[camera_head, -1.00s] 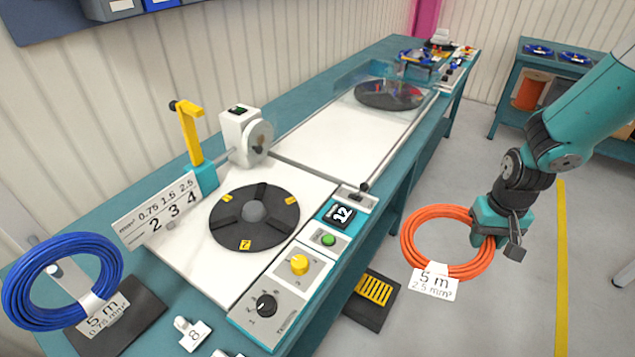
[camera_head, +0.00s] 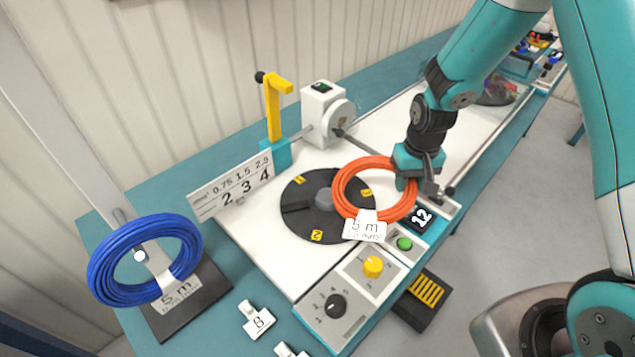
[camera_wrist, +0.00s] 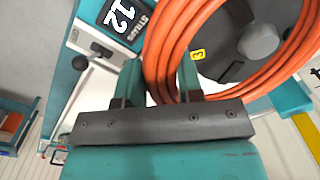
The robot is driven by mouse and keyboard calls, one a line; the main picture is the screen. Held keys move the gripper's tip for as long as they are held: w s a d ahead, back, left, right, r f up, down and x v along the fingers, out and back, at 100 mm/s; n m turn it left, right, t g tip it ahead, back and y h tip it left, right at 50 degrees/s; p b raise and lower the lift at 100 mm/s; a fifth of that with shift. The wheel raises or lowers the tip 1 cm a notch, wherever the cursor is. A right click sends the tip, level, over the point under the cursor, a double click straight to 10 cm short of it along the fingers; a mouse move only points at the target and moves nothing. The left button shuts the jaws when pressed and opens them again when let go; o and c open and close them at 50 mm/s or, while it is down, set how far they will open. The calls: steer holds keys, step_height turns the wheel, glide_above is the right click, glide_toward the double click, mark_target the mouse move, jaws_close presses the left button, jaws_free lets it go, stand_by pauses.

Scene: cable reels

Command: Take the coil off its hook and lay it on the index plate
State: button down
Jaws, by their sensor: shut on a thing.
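The orange coil (camera_head: 350,190), with a white "5 m" tag (camera_head: 364,230), is held by my gripper (camera_head: 408,185) at its right side. In the head view it overlaps the right part of the black index plate (camera_head: 300,222); whether it touches the plate I cannot tell. In the wrist view the jaws (camera_wrist: 160,85) are closed on the coil's strands (camera_wrist: 157,50). The plate (camera_wrist: 222,68), with its grey hub (camera_wrist: 258,42), shows behind the coil there. A blue coil (camera_head: 115,270) hangs on a stand (camera_head: 185,305) at left.
A control panel (camera_head: 350,290) with knobs and a "12" display (camera_head: 422,217) lies in front of the plate. A yellow lever (camera_head: 273,105), number sign (camera_head: 232,185) and white motor unit (camera_head: 322,115) stand behind it.

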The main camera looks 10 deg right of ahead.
steer(key=a+m+p, duration=0.2)
steer(key=a+m, duration=0.1)
steer(key=a, duration=0.1)
steer(key=w+a+f+m+t+y+p, duration=0.1)
steer(key=a+m+p, duration=0.1)
steer(key=a+m, duration=0.1)
steer(key=a+f+m+t+p, duration=0.1)
steer(key=a+m+p, duration=0.1)
steer(key=a+m, duration=0.1)
steer(key=shift+w+a+p, duration=0.25)
steer(key=shift+a+p, duration=0.15)
steer(key=shift+a, duration=0.45)
steer(key=shift+a+f+m+y, duration=0.15)
steer(key=shift+f+m+y, duration=0.2)
steer(key=shift+m, duration=0.15)
steer(key=shift+s+d+b+x, duration=0.1)
steer(key=shift+b+x, duration=0.4)
steer(key=shift+x, duration=0.15)
steer(key=shift+s+d+b+x, duration=0.1)
steer(key=shift+s+b+x, duration=0.05)
steer(key=shift+b+x, duration=0.5)
steer(key=shift+s+d+b+x, duration=0.15)
steer(key=shift+b+x, duration=0.25)
steer(key=shift+x, duration=0.3)
steer(key=shift+f, duration=0.1)
steer(key=shift+r, duration=0.3)
steer(key=shift+f, duration=0.1)
